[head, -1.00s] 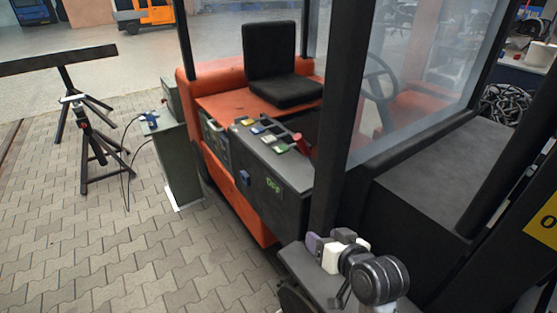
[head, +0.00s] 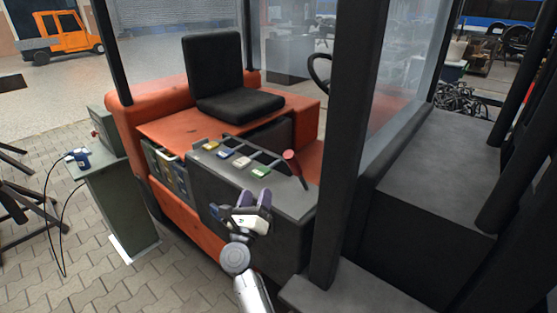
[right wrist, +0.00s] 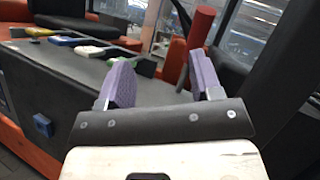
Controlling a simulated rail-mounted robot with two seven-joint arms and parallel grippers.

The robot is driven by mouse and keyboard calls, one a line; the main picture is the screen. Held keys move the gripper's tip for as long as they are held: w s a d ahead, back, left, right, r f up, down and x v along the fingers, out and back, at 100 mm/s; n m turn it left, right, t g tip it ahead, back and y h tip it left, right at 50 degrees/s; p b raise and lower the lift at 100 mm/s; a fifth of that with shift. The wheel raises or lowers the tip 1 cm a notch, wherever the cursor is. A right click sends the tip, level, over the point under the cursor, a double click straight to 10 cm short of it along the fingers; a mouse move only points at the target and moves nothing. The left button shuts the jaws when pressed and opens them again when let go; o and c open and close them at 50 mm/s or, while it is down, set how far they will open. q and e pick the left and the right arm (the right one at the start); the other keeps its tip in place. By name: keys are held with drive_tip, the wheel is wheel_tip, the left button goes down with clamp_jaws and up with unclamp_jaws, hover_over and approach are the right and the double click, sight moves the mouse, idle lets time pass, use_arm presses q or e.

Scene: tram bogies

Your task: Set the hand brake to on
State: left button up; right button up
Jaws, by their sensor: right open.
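The hand brake is a dark lever with a red grip (head: 290,156) at the right end of the vehicle's grey side console. Its red grip also shows in the right wrist view (right wrist: 201,27), upright and beyond my fingers. My right gripper (head: 255,198) is open and empty in front of the console, below and to the left of the lever in the head view. In the right wrist view its two purple-padded fingers (right wrist: 163,78) are apart, with the red grip above and beyond the right finger. My left gripper is not in view.
The grey console (head: 222,180) carries several coloured handles and a dark rail. A black post (head: 348,140) stands right of the lever. The black seat (head: 215,75) is behind the console. A grey cabinet (head: 118,205) stands at the left on open paving.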

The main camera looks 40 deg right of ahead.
sight(290, 166)
drive_tip(key=d+r+m+g, duration=0.1)
drive_tip(key=d+m, duration=0.1)
drive_tip(key=d, duration=0.2)
drive_tip(key=w+d+r+m+g+h, duration=0.1)
drive_tip(key=d+r+m+g, duration=0.1)
drive_tip(key=d, duration=0.3)
drive_tip(key=w+d+r+m+g+h, duration=0.1)
drive_tip(key=d+m, duration=0.2)
drive_tip(key=d, duration=0.2)
drive_tip(key=shift+w+r+g, duration=0.15)
drive_tip(key=shift+r+g, duration=0.15)
drive_tip(key=shift+c, duration=0.2)
clamp_jaws()
